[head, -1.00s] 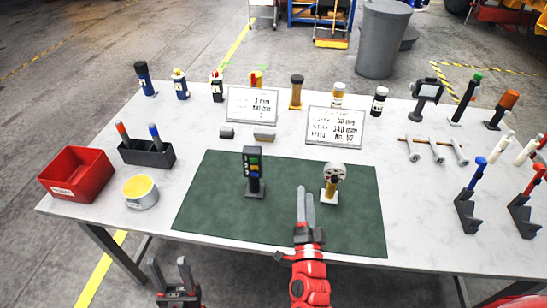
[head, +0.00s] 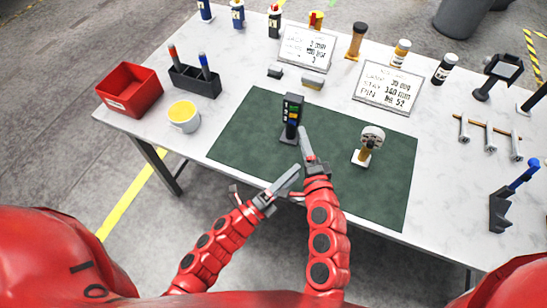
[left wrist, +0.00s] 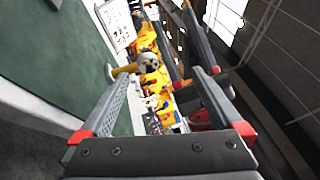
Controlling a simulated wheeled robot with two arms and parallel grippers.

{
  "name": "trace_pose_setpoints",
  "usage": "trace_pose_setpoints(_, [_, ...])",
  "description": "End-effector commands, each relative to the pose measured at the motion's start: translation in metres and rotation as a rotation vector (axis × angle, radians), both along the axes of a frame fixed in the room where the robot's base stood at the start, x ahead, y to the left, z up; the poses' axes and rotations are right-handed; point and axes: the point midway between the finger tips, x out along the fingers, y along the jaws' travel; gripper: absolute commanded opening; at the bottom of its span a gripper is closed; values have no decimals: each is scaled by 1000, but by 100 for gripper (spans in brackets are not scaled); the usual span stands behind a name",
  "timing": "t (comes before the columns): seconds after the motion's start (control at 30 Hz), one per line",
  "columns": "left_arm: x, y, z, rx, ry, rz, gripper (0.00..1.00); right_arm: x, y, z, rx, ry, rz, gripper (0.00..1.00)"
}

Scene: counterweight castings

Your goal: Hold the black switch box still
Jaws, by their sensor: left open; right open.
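The black switch box (head: 291,112), with blue, green and yellow parts on its face, stands upright on a dark base on the green mat (head: 240,140). My right gripper (head: 304,142) is open, just right of the box's lower part and nearer to me; I cannot tell whether it touches. My left gripper (head: 288,182) is open and lower, near the mat's front edge, pointing up and right, short of the box. In the left wrist view its two fingers (left wrist: 163,85) are spread with nothing held between them. I cannot make out the switch box there.
A round-headed device on a tan post (head: 369,146) stands right of the box; it also shows in the left wrist view (left wrist: 148,62). A red bin (head: 130,89), pen holder (head: 195,82) and yellow-topped tin (head: 184,116) are left. Two signs (head: 306,48) (head: 388,88) stand behind.

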Motion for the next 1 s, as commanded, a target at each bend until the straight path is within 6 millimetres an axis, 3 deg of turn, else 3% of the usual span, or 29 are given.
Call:
trace_pose_setpoints(0.1, [10,-2,-43,393,-80,95,100,0,0,0,0,0,0,50])
trace_pose_setpoints(0.2, [21,7,-60,695,-185,182,100,0,0,0,-1,0,-1,50])
trace_pose_setpoints(0.3, [34,22,-60,943,-296,285,100,0,0,0,-1,0,-1,50])
trace_pose_setpoints(0.4, [44,34,-44,1123,-402,387,100,0,0,0,-1,0,-1,50])
trace_pose_setpoints(0.6, [52,50,-14,1308,-527,530,100,0,0,0,-1,0,-1,50])
trace_pose_setpoints(0.77, [60,52,-7,1342,-549,566,100,0,0,0,-1,0,-1,50])
trace_pose_setpoints(1.0, [101,42,-6,1339,-545,569,100,0,0,0,-1,0,-1,50])
